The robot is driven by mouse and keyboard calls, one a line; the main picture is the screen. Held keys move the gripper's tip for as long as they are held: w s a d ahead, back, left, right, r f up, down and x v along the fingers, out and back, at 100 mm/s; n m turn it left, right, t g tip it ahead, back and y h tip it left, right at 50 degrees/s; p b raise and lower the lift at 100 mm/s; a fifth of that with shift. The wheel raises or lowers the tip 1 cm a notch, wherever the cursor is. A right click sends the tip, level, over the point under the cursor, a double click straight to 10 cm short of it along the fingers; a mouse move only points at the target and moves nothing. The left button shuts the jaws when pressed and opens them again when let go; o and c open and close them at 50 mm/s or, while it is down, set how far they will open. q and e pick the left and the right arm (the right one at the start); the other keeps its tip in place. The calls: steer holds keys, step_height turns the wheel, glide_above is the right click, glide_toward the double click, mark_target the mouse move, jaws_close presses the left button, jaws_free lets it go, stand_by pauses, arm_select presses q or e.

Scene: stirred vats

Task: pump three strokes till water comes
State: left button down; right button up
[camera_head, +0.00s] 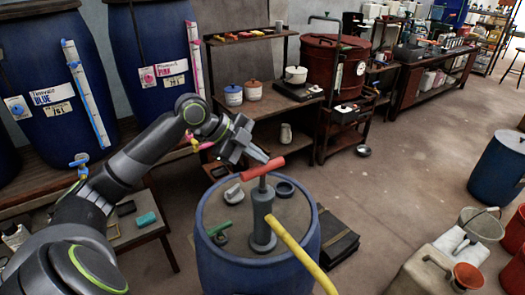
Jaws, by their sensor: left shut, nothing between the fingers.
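A grey hand pump (262,212) stands upright on the lid of a blue drum (222,272) in the lower middle. Its red T-handle (262,168) sits on top, close above the pump body. A yellow spout or hose (300,256) runs from beside the pump down to the bottom edge; its end is out of view, and no water shows. My left gripper (262,157) is shut and empty, its fingertips just behind and above the red handle. I cannot tell whether they touch it. My right gripper is not in view.
A green-handled valve (219,229), a grey cap (234,194) and a dark ring (285,189) are on the drum lid. Blue vats (45,50) line the back left. A beige canister (418,276) and buckets stand at lower right. Open floor (400,180) lies between.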

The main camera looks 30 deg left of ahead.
mark_target(258, 167)
arm_select(q)
steer(key=shift+f+b, duration=1)
steer(key=shift+f, duration=0.8)
stand_by(0.9)
steer(key=shift+r, duration=0.1)
steer(key=shift+w+a+r+p, duration=0.1)
steer(key=shift+r+p, duration=3.15)
steer(key=shift+r, duration=0.3)
step_height(258, 167, up, 6)
steer(key=p, duration=0.5)
